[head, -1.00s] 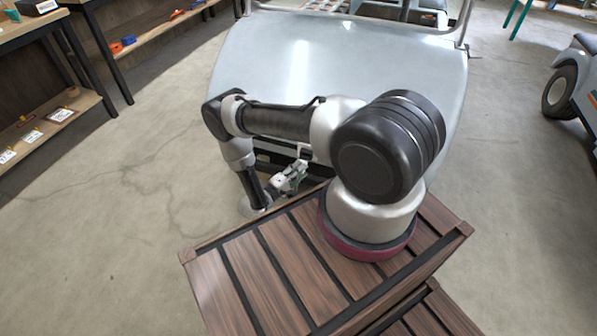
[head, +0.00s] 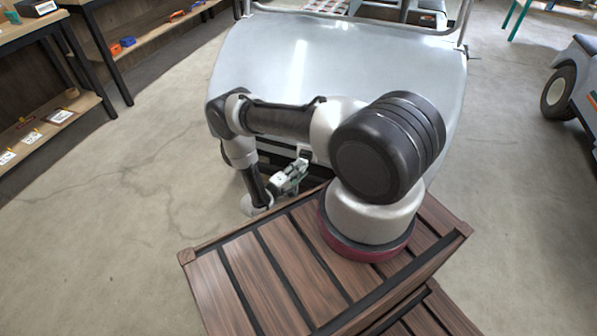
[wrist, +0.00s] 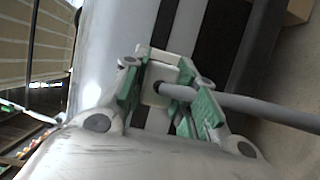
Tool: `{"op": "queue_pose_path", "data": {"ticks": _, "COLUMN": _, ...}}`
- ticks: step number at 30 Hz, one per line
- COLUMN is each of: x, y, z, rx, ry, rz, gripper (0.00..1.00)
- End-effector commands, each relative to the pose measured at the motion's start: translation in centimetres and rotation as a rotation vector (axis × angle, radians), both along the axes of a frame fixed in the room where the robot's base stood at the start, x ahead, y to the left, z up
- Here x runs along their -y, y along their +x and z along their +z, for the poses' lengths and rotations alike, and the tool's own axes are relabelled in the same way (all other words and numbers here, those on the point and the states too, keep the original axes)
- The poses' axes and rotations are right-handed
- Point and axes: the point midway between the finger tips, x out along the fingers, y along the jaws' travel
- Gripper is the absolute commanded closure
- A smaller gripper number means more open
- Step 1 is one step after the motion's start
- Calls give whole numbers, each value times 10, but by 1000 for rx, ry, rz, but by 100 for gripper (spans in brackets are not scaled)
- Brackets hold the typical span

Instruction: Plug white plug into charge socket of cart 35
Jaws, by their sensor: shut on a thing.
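My gripper (wrist: 165,100) is shut on the white plug (wrist: 156,85) in the wrist view, with green finger pads on both sides of it. A grey cable (wrist: 265,110) runs from the plug to the right. Past the plug lies the pale front of a cart (wrist: 105,45) with dark bands. In the head view my gripper (head: 291,178) is low at the front of the large pale cart (head: 320,60), beside its dark front part. The charge socket and any cart number cannot be made out. I cannot tell whether the plug touches the cart.
Another cart (head: 575,85) stands at the right edge. Shelves (head: 45,120) with small items are at the left. Bare concrete floor (head: 130,200) is free at the left. My wooden-topped base lies in front.

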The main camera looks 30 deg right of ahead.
Motion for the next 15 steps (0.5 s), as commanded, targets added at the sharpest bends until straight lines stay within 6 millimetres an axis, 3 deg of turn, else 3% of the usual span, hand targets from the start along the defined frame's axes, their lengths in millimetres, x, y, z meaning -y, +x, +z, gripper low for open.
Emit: {"op": "queue_pose_path", "data": {"ticks": 15, "x": 10, "y": 8, "z": 0, "rx": 2, "ry": 1, "rz": -1, "gripper": 100}}
